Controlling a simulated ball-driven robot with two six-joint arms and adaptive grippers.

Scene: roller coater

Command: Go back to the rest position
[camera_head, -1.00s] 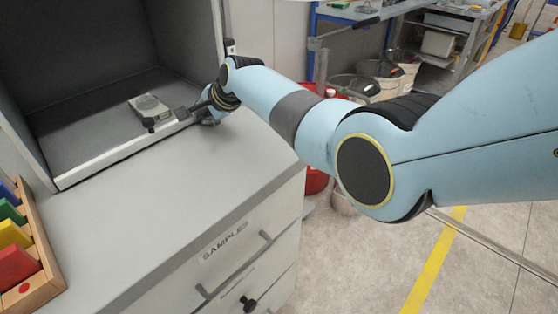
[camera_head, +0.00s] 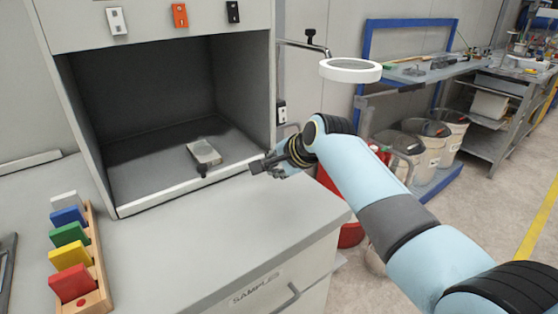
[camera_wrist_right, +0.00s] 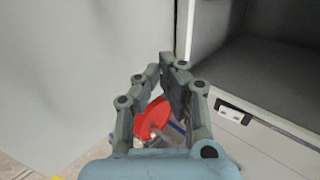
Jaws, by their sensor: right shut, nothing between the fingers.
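My right gripper (camera_head: 258,166) is shut and empty. It is beside the right front corner of the open grey cabinet (camera_head: 263,110), above or near the counter's right end. The right arm reaches in from the lower right. In the right wrist view, the gripper's fingers (camera_wrist_right: 168,62) meet at the tips, with the cabinet opening to their right. My left gripper is not in view.
A small grey device (camera_head: 204,152) lies inside the cabinet. A wooden rack (camera_head: 98,265) with coloured blocks stands on the grey counter (camera_head: 185,245). A ring-shaped lamp (camera_head: 350,71) hangs right of the cabinet. Buckets (camera_head: 425,145) stand behind the arm. Floor at the right is clear.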

